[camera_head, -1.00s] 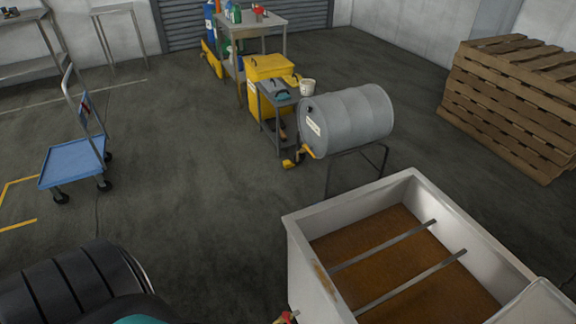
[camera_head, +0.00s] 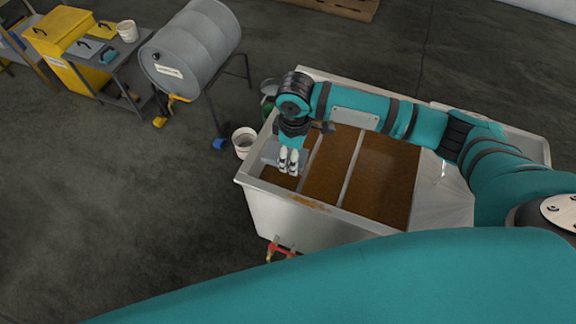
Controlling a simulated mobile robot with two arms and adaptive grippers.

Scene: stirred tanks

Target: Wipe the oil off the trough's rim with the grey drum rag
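The trough (camera_head: 262,205) is a pale open tank with brown liquid inside and bars across it. A brown oil stain (camera_head: 305,203) lies along its near rim. My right gripper (camera_head: 289,163) points down over the trough's left end, beyond the stain. Its two pale fingers are close together, and I cannot tell whether they pinch anything. A small grey-blue patch (camera_head: 268,156) shows beside the fingers; I cannot tell whether it is a rag or the inner wall. No grey rag can be made out for certain. My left gripper is not in view.
A grey drum (camera_head: 192,45) lies on a stand behind left, with a white bucket (camera_head: 244,142) on the floor between it and the trough. A cart (camera_head: 128,75) and yellow bin (camera_head: 62,30) stand further left. A red-handled valve (camera_head: 280,250) sticks out below the near rim.

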